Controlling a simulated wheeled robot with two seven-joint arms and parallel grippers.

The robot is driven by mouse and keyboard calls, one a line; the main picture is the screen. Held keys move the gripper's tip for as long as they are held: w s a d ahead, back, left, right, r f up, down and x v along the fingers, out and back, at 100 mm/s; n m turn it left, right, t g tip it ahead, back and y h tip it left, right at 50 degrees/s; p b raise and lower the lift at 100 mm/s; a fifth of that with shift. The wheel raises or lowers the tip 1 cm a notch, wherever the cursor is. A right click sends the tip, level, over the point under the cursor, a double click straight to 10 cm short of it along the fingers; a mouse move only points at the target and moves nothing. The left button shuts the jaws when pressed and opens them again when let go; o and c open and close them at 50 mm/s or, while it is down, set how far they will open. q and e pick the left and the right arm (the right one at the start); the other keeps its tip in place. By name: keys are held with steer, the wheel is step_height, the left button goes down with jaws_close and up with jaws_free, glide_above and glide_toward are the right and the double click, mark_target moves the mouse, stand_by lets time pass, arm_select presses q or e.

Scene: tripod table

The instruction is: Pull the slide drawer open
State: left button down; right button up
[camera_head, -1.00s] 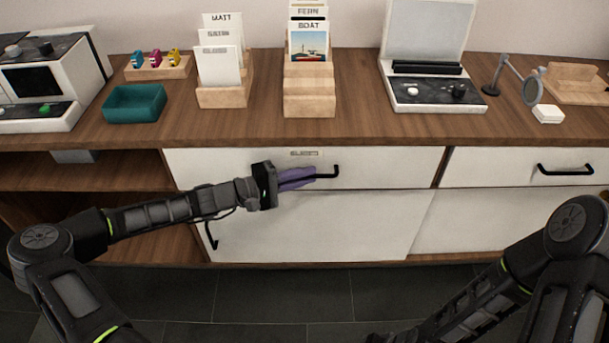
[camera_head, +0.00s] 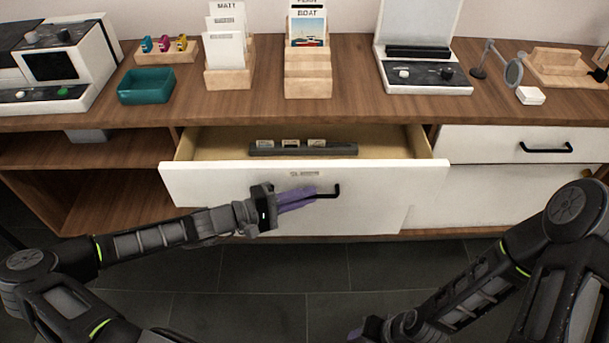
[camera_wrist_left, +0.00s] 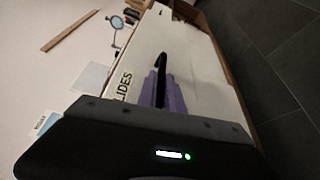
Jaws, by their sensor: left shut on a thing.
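The slide drawer (camera_head: 390,180) is a wide white-fronted drawer standing partly open, its wooden inside showing. A dark rack (camera_head: 303,151) with several small pale slides lies inside it. My left gripper (camera_head: 312,194), with purple fingers, is shut on the drawer's black handle (camera_head: 337,191). In the left wrist view the fingers (camera_wrist_left: 162,90) close around the handle (camera_wrist_left: 162,65), and the letters "LIDES" show on the white front (camera_wrist_left: 190,50). My right gripper (camera_head: 362,334) is low at the bottom edge, mostly cut off, so its jaws cannot be judged.
The wooden counter (camera_head: 350,100) holds a teal tray (camera_head: 146,86), card holders (camera_head: 228,77), a white device (camera_head: 425,87) and a magnifier (camera_head: 513,72). A second drawer (camera_head: 480,143) at right is closed. Open shelves (camera_head: 90,150) are at left. Dark floor lies in front.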

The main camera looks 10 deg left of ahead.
arm_select(q)
steer(key=s+d+p, duration=0.2)
steer(key=s+p, duration=0.1)
steer(key=s, duration=0.6)
steer(key=shift+s+d, duration=0.25)
steer(key=shift+s, duration=0.1)
steer(key=c, duration=1.5)
jaws_free()
steer(key=v, duration=0.7)
steer(key=shift+s+a+r, duration=0.1)
steer(key=shift+s+a, duration=0.15)
steer(key=shift+a, duration=0.1)
